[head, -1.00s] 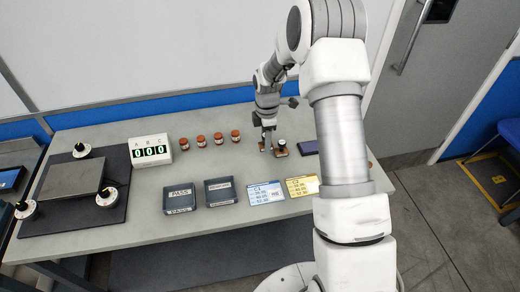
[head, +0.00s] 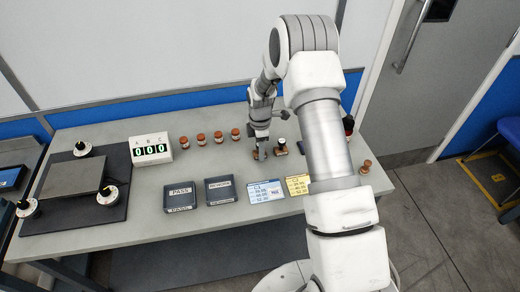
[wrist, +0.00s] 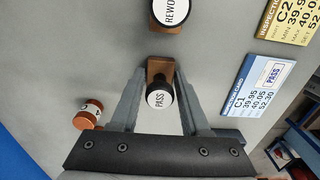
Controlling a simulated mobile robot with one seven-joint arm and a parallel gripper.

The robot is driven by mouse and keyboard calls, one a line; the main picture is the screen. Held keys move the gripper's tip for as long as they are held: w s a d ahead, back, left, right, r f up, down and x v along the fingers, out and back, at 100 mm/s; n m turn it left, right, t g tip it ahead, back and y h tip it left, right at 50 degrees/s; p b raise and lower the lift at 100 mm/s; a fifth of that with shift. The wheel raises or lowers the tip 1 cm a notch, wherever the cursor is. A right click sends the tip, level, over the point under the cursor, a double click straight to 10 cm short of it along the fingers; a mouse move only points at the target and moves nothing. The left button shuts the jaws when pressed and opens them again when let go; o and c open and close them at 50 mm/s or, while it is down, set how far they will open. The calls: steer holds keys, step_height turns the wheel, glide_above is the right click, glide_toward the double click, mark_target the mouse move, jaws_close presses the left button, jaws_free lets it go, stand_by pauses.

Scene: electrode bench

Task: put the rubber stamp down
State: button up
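My gripper (head: 260,156) is low over the back part of the bench. In the wrist view its two fingers (wrist: 161,72) lie along both sides of the wooden base of the rubber stamp marked PASS (wrist: 159,96), with no clear gap. The stamp has a black handle with a white round top and looks upright. Whether its base touches the bench is hard to tell. A second stamp, marked REWORK (wrist: 171,10), stands just beside it; it also shows right of my gripper in the head view (head: 281,146).
Several brown-capped jars (head: 218,137) stand left of my gripper, near a counter box (head: 152,149). Two dark trays (head: 180,195) and two cards, blue (head: 265,191) and yellow (head: 297,186), lie towards the front. A small wooden item (head: 366,167) stands at the right. Bare bench lies between.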

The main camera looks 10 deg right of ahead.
steer(key=shift+o, duration=1.3)
steer(key=shift+r, duration=0.1)
step_height(320, 180, up, 12)
steer(key=shift+f, duration=0.15)
steer(key=s+r+m+t, duration=0.1)
steer(key=s+r+m, duration=0.3)
steer(key=s+r, duration=0.45)
steer(key=s+r+m+t, duration=0.2)
steer(key=s+r+m, duration=0.25)
steer(key=r, duration=0.65)
steer(key=s+r+m+t, duration=0.2)
steer(key=s+m, duration=0.7)
steer(key=s, duration=0.9)
steer(key=shift+s+r+t, duration=0.15)
steer(key=shift+r+t, duration=0.15)
steer(key=shift+r, duration=0.5)
